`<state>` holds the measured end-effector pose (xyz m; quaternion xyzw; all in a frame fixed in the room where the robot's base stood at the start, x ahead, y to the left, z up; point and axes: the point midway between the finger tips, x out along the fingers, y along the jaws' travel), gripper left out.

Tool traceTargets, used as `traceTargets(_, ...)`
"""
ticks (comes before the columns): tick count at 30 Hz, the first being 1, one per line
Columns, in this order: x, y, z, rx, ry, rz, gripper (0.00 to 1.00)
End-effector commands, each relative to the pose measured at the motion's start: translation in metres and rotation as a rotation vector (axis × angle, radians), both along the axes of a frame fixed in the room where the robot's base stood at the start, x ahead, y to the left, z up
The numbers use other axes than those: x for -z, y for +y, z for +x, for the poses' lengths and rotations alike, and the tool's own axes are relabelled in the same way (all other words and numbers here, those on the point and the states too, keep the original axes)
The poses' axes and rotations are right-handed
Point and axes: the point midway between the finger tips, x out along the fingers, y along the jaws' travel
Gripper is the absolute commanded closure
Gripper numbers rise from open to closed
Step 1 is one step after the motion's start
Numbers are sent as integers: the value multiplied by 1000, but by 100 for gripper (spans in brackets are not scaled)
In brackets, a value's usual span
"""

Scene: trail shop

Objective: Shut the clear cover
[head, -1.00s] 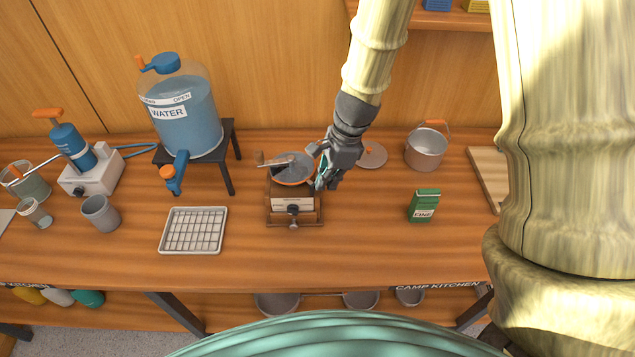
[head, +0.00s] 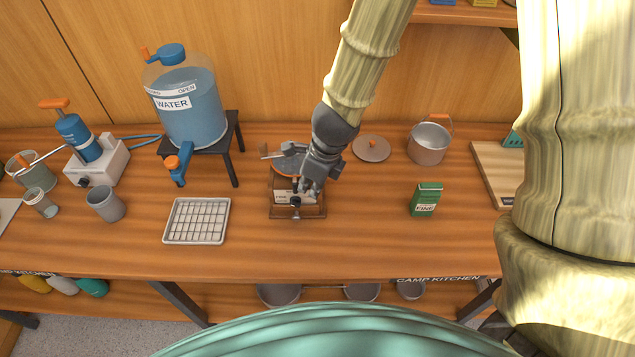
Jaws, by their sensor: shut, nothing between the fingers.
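A wooden grinder (head: 283,212) stands on the bench, with a crank, an orange-rimmed round top (head: 283,171) and a drawer with a dark knob at its front. A greyish, see-through-looking disc (head: 289,161) shows at the round top; I cannot tell whether this is the clear cover or how far open it stands. My gripper (head: 306,191) is shut and empty, pointing down over the front right of the grinder. It hides the right side of the top. I cannot tell whether its fingertips touch the grinder.
A water tank (head: 190,112) on a dark stand is to the left, with a wire rack (head: 197,221) in front. A round lid (head: 372,148), a pot (head: 429,143) and a green box (head: 426,199) are to the right.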

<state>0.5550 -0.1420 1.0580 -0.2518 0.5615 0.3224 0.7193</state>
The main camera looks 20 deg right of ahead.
Motion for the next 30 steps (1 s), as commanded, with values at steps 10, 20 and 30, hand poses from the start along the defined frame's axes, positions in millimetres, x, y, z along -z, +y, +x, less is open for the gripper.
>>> traceTargets(10, 0, 8, -1, 74, 1, 1, 100)
traceTargets(20, 0, 8, -1, 77, 1, 1, 100)
traceTargets(30, -1, 10, 2, 76, 1, 0, 100)
